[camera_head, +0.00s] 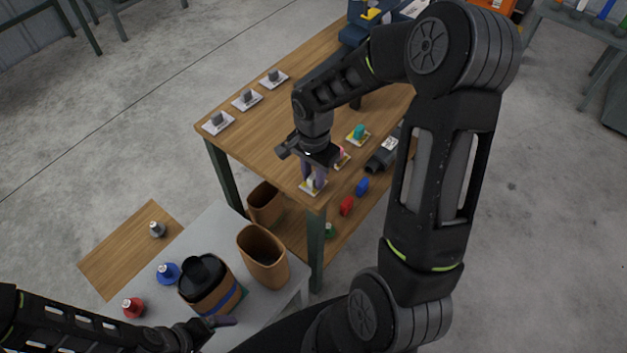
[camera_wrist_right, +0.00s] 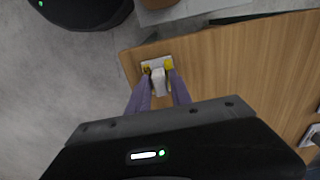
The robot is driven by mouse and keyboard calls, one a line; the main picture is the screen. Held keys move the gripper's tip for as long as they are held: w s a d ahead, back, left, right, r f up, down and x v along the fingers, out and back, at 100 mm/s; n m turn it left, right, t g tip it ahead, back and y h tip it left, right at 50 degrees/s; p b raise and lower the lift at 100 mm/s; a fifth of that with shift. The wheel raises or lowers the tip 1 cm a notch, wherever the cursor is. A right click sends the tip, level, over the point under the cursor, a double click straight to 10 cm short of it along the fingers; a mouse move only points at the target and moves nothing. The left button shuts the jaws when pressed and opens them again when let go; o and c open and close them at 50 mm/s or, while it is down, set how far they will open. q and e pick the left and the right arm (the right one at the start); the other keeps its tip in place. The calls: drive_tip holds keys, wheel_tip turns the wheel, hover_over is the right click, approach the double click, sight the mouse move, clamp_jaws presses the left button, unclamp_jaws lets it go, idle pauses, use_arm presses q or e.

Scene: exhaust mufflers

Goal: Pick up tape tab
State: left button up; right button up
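A small white tab (camera_wrist_right: 158,82) stands on a white and yellow pad (camera_wrist_right: 156,64) at the near corner of the wooden table. In the head view the pad (camera_head: 312,187) is partly covered by my right gripper (camera_head: 313,181). In the wrist view the purple fingers of my right gripper (camera_wrist_right: 159,80) point down, one on each side of the tab. Whether they touch it is unclear. My left gripper (camera_head: 222,322) is low at the left, beside a dark lidded container (camera_head: 207,284); its finger opening is not clear.
The wooden table (camera_head: 250,133) holds several grey pieces on white pads along its left edge. A teal piece (camera_head: 359,131) and a pink piece (camera_head: 341,154) stand near the gripper. Red (camera_head: 346,206) and blue (camera_head: 362,187) items lie on a lower shelf. A brown bin (camera_head: 262,256) stands on the grey table.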

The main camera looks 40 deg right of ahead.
sight(314, 175)
clamp_jaws()
drive_tip(key=shift+r, duration=0.1)
idle(0.3)
wheel_tip(314, 175, up, 10)
drive_tip(key=shift+f, duration=0.1)
idle(0.3)
idle(0.5)
